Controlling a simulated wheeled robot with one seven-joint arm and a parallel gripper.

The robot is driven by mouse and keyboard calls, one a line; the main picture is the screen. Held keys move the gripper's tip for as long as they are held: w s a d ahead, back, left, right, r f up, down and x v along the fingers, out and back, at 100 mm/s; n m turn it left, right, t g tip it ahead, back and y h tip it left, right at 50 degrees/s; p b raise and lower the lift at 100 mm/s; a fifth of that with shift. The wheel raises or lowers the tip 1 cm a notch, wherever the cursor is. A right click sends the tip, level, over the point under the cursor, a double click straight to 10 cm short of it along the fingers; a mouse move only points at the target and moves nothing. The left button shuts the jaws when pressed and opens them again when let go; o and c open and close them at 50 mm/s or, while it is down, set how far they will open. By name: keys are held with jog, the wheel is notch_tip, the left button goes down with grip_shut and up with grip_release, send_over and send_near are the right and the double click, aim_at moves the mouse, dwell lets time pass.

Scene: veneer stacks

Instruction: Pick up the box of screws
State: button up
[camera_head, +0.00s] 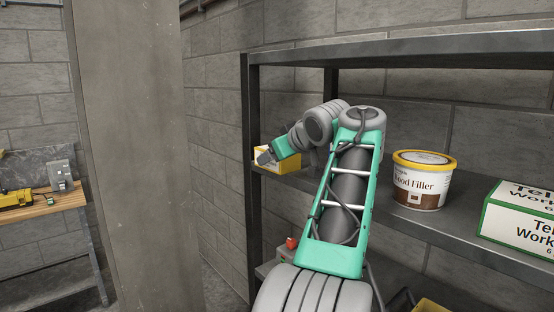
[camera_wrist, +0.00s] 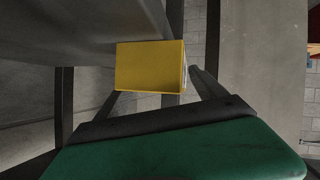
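A small yellow and white box (camera_head: 291,166) is at the left end of the metal shelf, by its corner post. It may be the box of screws, but I cannot read its label. My gripper (camera_head: 263,157) is in front of the box and hides part of it in the head view. In the wrist view, a plain yellow face of the box (camera_wrist: 150,66) shows beyond the green and dark body of my gripper. I cannot tell whether the fingers touch the box or how far apart they are.
A wood filler tub (camera_head: 421,182) and a white and green box (camera_head: 520,220) stand on the same shelf (camera_head: 455,226) to the right. A dark post (camera_head: 251,130) and a grey pillar (camera_head: 137,150) are left of it. A wooden bench (camera_head: 50,203) stands far left.

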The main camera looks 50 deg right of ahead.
grip_shut()
dwell(0.8)
